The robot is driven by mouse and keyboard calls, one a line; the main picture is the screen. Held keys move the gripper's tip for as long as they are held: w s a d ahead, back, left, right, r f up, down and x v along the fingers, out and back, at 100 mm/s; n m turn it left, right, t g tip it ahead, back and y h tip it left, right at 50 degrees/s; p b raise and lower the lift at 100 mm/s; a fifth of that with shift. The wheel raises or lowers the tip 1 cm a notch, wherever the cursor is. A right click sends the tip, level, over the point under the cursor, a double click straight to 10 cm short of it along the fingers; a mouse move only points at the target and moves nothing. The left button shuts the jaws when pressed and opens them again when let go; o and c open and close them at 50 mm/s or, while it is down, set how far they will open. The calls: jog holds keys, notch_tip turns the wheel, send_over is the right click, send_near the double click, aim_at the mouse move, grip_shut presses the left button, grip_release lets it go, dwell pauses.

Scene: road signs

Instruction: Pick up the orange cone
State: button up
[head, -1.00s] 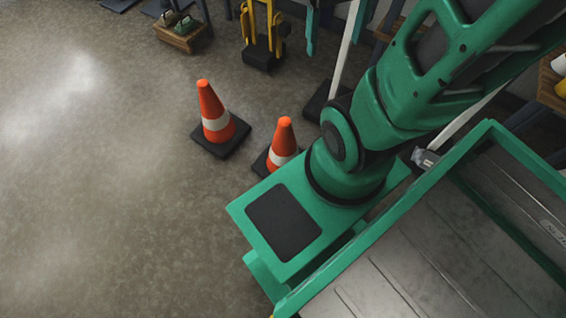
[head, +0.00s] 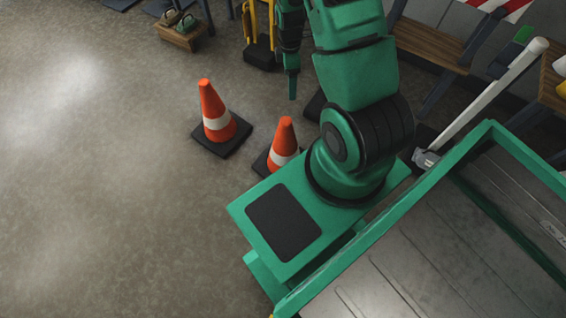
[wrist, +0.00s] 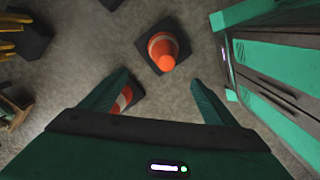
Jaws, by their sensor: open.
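Two orange cones with white bands and dark square bases stand upright on the floor. The left cone (head: 214,104) is in the open in the head view. The right cone (head: 284,134) stands beside my green base, its lower part partly hidden by it. In the wrist view one cone (wrist: 165,55) shows whole, ahead between the finger lines, and the other cone (wrist: 124,97) is partly hidden by the left finger. My gripper (wrist: 161,77) is open and empty above the floor. In the head view my gripper (head: 291,82) hangs beyond the right cone, apart from both cones.
A yellow stand (head: 259,45) and a wooden box (head: 181,36) with shoes are at the back. A wooden bench (head: 432,46) and a white pole (head: 490,98) stand right of my arm. The floor (head: 100,180) on the left is clear.

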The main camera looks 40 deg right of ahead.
aim_at(287, 122)
jog(key=f+n, duration=0.2)
jog(key=f, duration=0.3)
jog(key=s+a+f+n, duration=0.1)
jog(key=f+n, duration=0.1)
jog(key=f, duration=0.3)
jog(key=s+a+f+n, duration=0.1)
jog(key=f, duration=0.5)
jog(key=shift+a+n, duration=0.1)
jog(key=shift+n, duration=0.3)
notch_tip(287, 122, down, 5)
jog(key=shift+w+f, duration=0.1)
jog(key=shift+f, duration=0.1)
jog(key=shift+w+a+f, duration=0.1)
jog(key=shift+f, duration=1.25)
jog(key=shift+w+f, duration=0.1)
jog(key=shift+f, duration=1.25)
grip_shut()
jog(key=shift+r, duration=0.1)
